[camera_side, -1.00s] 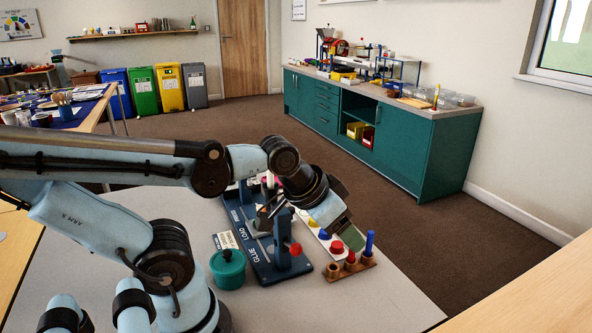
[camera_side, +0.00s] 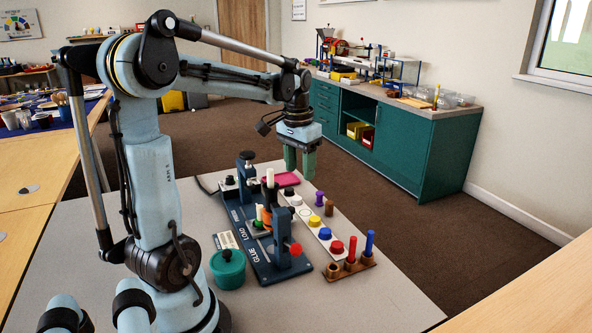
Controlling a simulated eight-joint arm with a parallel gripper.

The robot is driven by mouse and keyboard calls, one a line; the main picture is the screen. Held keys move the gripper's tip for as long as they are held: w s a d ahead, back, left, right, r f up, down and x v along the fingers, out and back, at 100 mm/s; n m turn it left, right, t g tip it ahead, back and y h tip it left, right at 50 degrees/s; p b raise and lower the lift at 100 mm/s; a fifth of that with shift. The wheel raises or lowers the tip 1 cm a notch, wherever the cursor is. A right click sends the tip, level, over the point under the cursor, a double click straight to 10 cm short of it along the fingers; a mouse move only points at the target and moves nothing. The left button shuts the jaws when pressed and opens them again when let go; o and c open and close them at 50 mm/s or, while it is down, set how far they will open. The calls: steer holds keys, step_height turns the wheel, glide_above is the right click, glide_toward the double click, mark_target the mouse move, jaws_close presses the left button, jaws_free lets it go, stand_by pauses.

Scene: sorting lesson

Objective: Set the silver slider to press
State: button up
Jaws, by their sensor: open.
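A dark blue fixture (camera_side: 299,266) lies on the grey table, with the words LOAD and GLUE legible along its left edge. I cannot clearly make out the silver slider among the crowded parts there. A dark upright press-like post (camera_side: 246,172) stands at the fixture's far end, and another with a red knob (camera_side: 296,249) at its near end. My gripper (camera_side: 299,172) points down, open and empty, its two green fingers above the table beyond the fixture and right of the far post.
A white strip with colored knobs (camera_side: 311,222) lies right of the fixture. A wooden holder (camera_side: 350,266) bears red and blue pegs. Small purple and brown pieces (camera_side: 319,198) stand behind it. A green lidded pot (camera_side: 228,268) is left. A pink tray (camera_side: 287,180) lies behind.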

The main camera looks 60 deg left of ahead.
mark_target(291, 208)
steer(key=shift+g, duration=0.3)
steer(key=a+f, duration=0.1)
steer(key=f, duration=0.3)
steer(key=a+f, duration=0.1)
steer(key=f, duration=0.3)
steer(key=s+a+f, duration=0.1)
steer(key=f, duration=0.3)
steer(key=shift+a+f, duration=0.15)
steer(key=shift+f, duration=0.2)
steer(key=shift+c, duration=0.3)
steer(key=shift+n, duration=0.3)
jaws_close()
